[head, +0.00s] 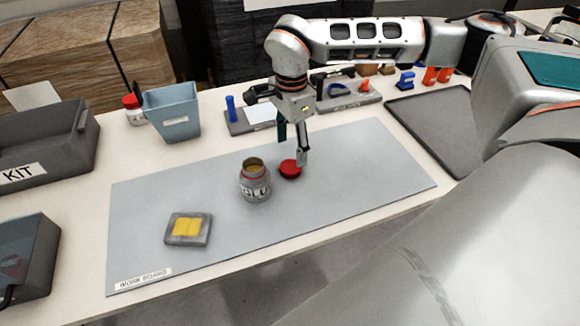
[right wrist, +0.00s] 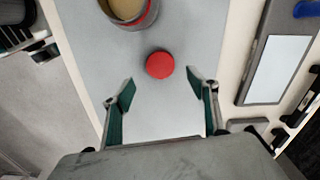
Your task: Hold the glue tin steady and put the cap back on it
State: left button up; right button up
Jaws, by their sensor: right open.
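The glue tin (head: 255,180) stands upright and uncapped on the grey work board, with its open mouth showing. Part of it also shows at the top of the right wrist view (right wrist: 130,12). The red cap (head: 289,169) lies flat on the board just right of the tin; in the right wrist view the cap (right wrist: 160,65) lies ahead of the fingertips. My right gripper (head: 292,145) points down over the cap, open and empty; its two fingers (right wrist: 160,88) stand apart with the cap between and beyond them. My left gripper is not in view.
The work board (head: 370,160) is mostly clear. A grey dish with a yellow pad (head: 187,228) sits front left. A blue bin (head: 172,112), a red-lidded jar (head: 133,110) and a KIT crate (head: 40,150) stand at the back left. A dark tray (head: 435,125) lies right.

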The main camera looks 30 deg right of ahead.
aim_at(292, 166)
jog(key=shift+d+f, duration=0.15)
jog(key=shift+f, duration=3.15)
jog(key=c, duration=0.8)
